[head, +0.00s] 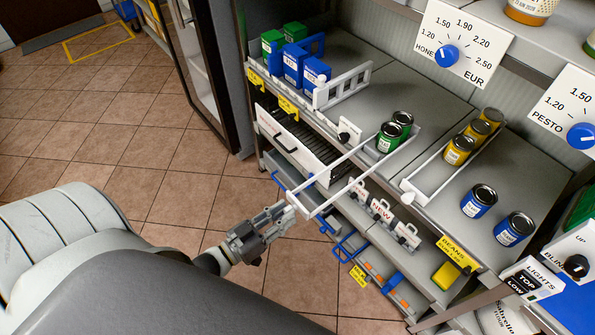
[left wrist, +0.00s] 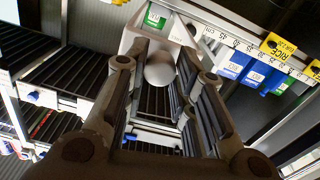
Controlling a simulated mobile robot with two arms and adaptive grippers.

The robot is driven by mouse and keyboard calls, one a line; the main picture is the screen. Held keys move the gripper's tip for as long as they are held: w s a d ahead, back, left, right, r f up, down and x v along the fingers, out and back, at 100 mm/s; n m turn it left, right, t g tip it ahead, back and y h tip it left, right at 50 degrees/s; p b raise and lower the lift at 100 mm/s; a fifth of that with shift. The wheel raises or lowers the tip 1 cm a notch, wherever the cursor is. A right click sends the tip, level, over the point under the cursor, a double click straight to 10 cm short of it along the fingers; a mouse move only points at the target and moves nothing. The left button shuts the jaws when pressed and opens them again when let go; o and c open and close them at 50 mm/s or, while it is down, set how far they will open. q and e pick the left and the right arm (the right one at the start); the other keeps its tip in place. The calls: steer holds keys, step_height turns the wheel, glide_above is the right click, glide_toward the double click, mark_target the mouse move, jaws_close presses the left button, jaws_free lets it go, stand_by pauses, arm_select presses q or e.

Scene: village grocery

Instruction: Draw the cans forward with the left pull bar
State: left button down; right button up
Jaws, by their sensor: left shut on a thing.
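The left pull bar (head: 345,166) is a white frame that juts out past the shelf's front edge in the head view. Two green cans (head: 389,137) stand at its back end, on the grey shelf. My left gripper (head: 284,212) is at the bar's front end, shut on it. In the left wrist view my left gripper's fingers (left wrist: 160,92) close around a white rounded part of the pull bar (left wrist: 160,68). Its exact grip is partly hidden by the fingers. My right gripper is not in view.
A second white pull bar (head: 428,181) holds several yellow cans (head: 458,150) to the right. Two blue cans (head: 514,229) stand farther right. Blue boxes (head: 316,73) stand at the back left. Price dials (head: 447,56) stand at the right. Tiled floor (head: 150,130) is clear at left.

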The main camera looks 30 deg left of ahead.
arm_select(q)
steer(key=shift+v, duration=1.05)
steer(key=c, duration=1.2)
jaws_free()
steer(key=shift+o, duration=0.2)
steer(key=v, duration=1.2)
